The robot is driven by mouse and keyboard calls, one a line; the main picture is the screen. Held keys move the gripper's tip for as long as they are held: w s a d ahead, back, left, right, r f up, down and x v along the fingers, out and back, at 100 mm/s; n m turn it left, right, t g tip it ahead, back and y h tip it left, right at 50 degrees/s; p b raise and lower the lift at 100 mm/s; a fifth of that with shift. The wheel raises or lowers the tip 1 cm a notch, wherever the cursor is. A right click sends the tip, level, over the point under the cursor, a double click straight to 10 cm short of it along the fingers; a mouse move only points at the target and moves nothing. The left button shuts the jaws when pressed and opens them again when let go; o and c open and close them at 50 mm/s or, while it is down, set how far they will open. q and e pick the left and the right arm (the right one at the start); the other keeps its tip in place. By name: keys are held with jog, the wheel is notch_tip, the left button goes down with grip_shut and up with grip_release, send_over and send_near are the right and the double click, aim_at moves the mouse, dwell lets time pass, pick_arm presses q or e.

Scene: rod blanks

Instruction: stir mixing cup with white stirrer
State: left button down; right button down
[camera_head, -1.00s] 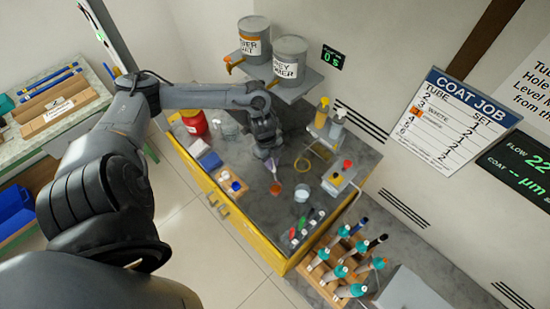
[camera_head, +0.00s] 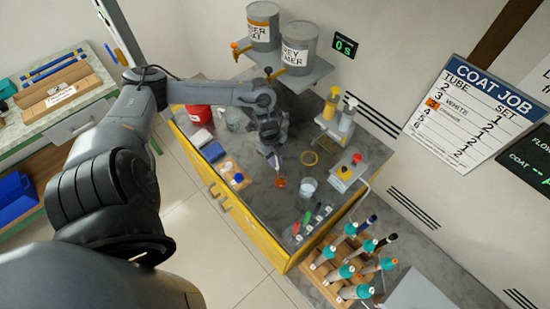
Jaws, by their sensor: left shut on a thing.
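My left gripper (camera_head: 272,150) is over the middle of the grey bench, pointing down. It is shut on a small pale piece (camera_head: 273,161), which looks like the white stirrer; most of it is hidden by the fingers. Just below it stands a small cup with orange contents (camera_head: 280,183), which looks like the mixing cup. I cannot tell whether the stirrer's lower end is inside the cup. A translucent whitish cup (camera_head: 308,187) stands empty-looking to the right of it. My right gripper is not in view.
Coloured stirrer-like sticks (camera_head: 308,221) lie near the bench's front edge. A red jar (camera_head: 198,114) stands left. Two paint cans (camera_head: 298,50) sit on a shelf above. A wooden rack (camera_head: 345,268) holds teal-capped tubes.

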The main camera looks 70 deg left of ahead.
aim_at(278, 170)
pick_arm(q)
jog(key=shift+w+d+f+b, duration=0.1)
jog(key=shift+d+f+b, duration=0.15)
jog(key=shift+f+b, duration=0.6)
jog(key=shift+w+d+f+b, duration=0.1)
jog(key=shift+d+f+b, duration=0.15)
jog(key=shift+f, duration=1.05)
